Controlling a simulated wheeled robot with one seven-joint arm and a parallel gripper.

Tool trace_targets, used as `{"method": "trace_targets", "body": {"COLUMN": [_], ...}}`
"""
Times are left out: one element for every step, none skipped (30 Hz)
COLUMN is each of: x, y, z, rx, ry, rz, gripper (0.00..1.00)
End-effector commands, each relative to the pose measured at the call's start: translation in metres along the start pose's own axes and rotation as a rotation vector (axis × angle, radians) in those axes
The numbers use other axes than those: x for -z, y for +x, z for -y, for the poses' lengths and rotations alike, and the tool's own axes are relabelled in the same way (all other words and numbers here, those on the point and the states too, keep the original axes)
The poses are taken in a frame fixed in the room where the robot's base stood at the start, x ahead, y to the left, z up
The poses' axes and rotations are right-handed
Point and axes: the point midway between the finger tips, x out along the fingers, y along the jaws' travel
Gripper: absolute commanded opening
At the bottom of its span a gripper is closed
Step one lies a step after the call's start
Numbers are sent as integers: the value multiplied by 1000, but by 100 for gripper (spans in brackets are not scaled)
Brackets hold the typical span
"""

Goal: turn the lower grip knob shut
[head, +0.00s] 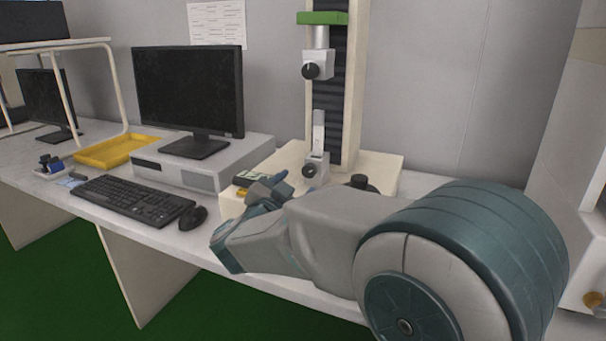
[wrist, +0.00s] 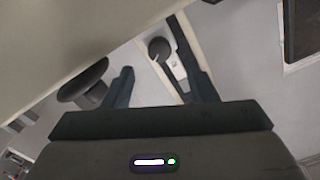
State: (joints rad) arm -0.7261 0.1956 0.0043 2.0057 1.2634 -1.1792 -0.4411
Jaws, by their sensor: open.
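The lower grip (head: 318,160) is a small pale block low on the testing machine, with a round black knob (head: 310,171) on its front. A pale flat strip (head: 318,130) stands upright from it, its top below the upper grip (head: 318,64). My gripper (head: 270,186) is in front of the machine base, left of and lower than the knob in the head view. In the wrist view my gripper (wrist: 158,68) has its fingers apart, nothing between them. A dark round knob (wrist: 158,48), apparently the lower one, shows beyond the gap. I see no contact.
A black mushroom-shaped button (head: 359,181) stands on the machine base (head: 385,165), near my arm; it also shows in the wrist view (wrist: 84,84). A mouse (head: 192,217), keyboard (head: 130,200), monitor (head: 190,92) and yellow tray (head: 115,151) are to the left.

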Motion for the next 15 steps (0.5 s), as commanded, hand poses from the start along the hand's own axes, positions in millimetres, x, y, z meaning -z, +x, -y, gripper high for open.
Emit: {"method": "trace_targets", "body": {"x": [2,1,2,1,1,1,1,1,0,0,0,0,0,0,0], "y": [-13,-20,-28,-34,-40,-46,-50,-54,-59,-62,-65,-67,-69,-70,-71], "z": [2,1,2,1,1,1,1,1,0,0,1,0,0,0,0], "rx": [3,3,3,2,2,3,2,1,0,1,1,1,0,0,0], "ry": [0,-1,0,0,0,0,0,-1,-1,-1,0,0,0,0,0], "rz": [3,3,2,2,3,2,2,1,1,2,2,1,0,0,0], "gripper": [52,52,52,52,52,52,52,52,52,52,52,52,52,52,52]}}
